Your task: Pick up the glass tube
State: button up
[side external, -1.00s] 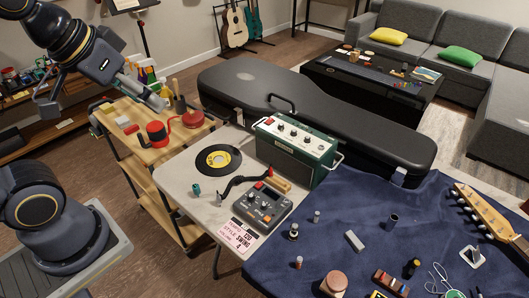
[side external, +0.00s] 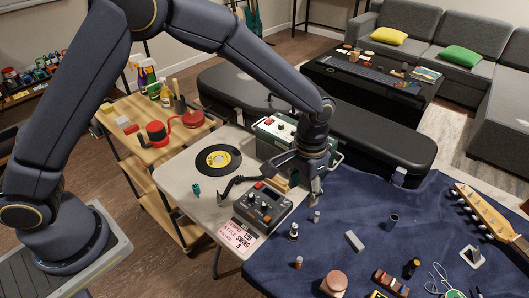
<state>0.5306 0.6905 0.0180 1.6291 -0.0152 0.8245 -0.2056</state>
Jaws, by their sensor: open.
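My gripper (side external: 315,195) points down at the near right corner of the green amplifier, above the edge of the blue cloth. Its jaws are open, and I see nothing held between them. Several small upright cylinders stand on the cloth; which one is the glass tube I cannot tell for sure. A small pale cylinder (side external: 316,216) stands just below my fingertips in the picture. A grey, metallic-looking piece (side external: 293,231) stands to its left. A dark, hollow-looking cylinder (side external: 393,220) stands farther right.
The green amplifier (side external: 268,142) and grey pedal box (side external: 262,206) stand close to my gripper. The black guitar case (side external: 390,150) lies behind. A pale block (side external: 354,241), a guitar headstock (side external: 487,222) and other small parts lie on the blue cloth (side external: 350,195).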

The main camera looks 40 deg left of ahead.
aim_at(296, 224)
notch_tip(296, 224, down, 11)
jog(key=shift+r, duration=0.1)
jog(key=shift+s+a+f, duration=0.1)
jog(key=shift+a+f, duration=0.05)
jog(key=shift+f, duration=2.6)
jog(key=shift+c, duration=0.4)
jog(key=c, duration=0.9)
